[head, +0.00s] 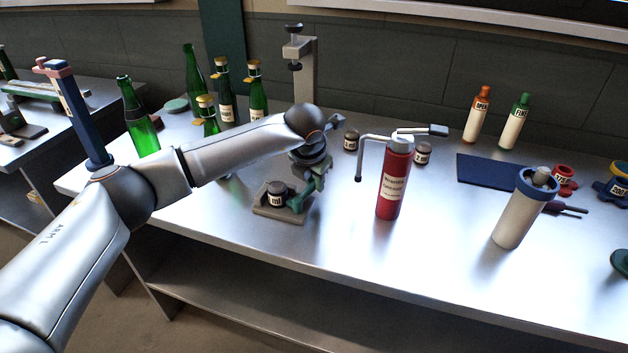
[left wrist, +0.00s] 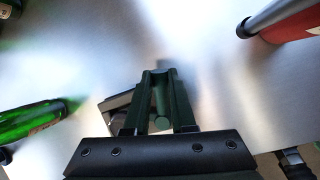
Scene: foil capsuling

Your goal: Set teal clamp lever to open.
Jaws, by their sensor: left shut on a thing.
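My left gripper (head: 308,187) points down at the front of the small grey stand, whose base plate (head: 268,212) lies near the table's front edge. In the left wrist view its two dark green fingers (left wrist: 164,112) are closed around a short green rod, the teal clamp lever (left wrist: 162,103). Teal parts also show beneath my wrist in the head view, but finger and lever are hard to tell apart there. My wrist hides much of the clamp, so the lever's setting cannot be told. My right gripper is not in view.
A dark jar (head: 276,195) stands on the base plate. A red bottle (head: 394,180) with a bent grey handle stands to the right. Green bottles (head: 226,95) stand behind my left arm. A white cup-like holder (head: 515,215) stands further right. The table front between them is clear.

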